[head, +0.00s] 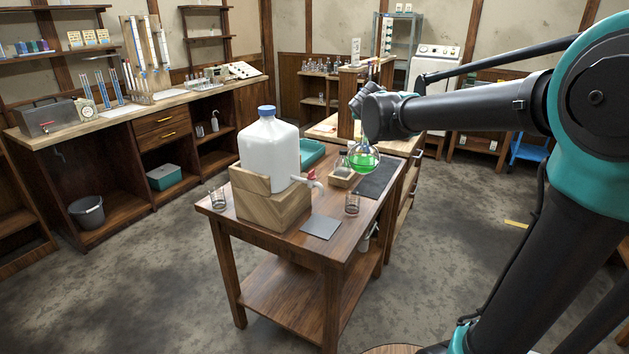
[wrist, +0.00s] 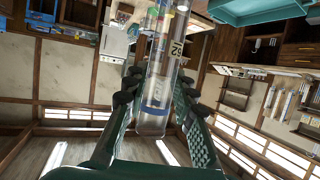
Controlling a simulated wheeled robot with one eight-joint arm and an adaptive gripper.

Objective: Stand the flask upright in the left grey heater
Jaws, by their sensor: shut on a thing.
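The flask (head: 364,161) is round-bottomed clear glass with bright green liquid in its bulb. In the head view it hangs about upright below my gripper (head: 362,128), over the far right part of the small wooden table. In the wrist view my gripper (wrist: 155,105) has a finger on each side of a clear glass tube (wrist: 155,118) with blue marks and a numbered label, which looks like the flask's neck. The flask's bulb cannot be made out there. I cannot pick out the left grey heater for certain in either view.
The table (head: 275,241) bears a large white jug (head: 268,148) on a wooden stand (head: 270,208), a grey plate (head: 321,227), small beakers, a dark mat (head: 378,180) and a teal tray (head: 311,152). A long counter (head: 150,107) runs along the left wall. Open floor lies between.

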